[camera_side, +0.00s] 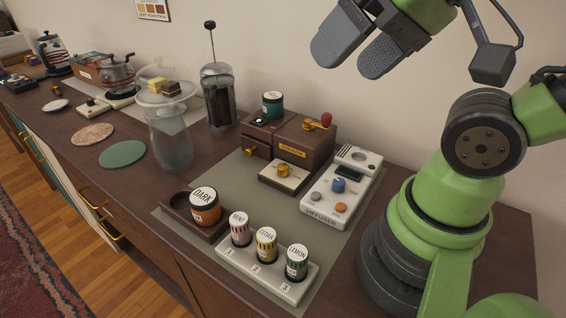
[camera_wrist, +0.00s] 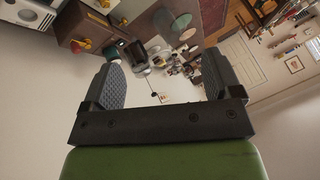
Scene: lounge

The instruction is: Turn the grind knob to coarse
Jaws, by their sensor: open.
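The grinder (camera_side: 304,141) is a brown wooden box with a yellow label on its front and a brass crank with a red handle on top. In front of it a brass knob (camera_side: 283,170) stands on a cream plate on a low brown block; I take it for the grind knob. Its setting marks are too small to read. My gripper (camera_side: 350,58) is open and empty, high above and behind the grinder. In the wrist view the gripper (camera_wrist: 163,72) also shows open, with the grinder (camera_wrist: 84,26) and its red handle at upper left.
A white diffuser (camera_side: 335,200) with knobs stands right of the brass knob. A DARK jar (camera_side: 205,209) sits in a brown tray, and a rack (camera_side: 265,272) holds three small jars in front. A French press (camera_side: 219,95) and a glass vase (camera_side: 171,140) stand to the left.

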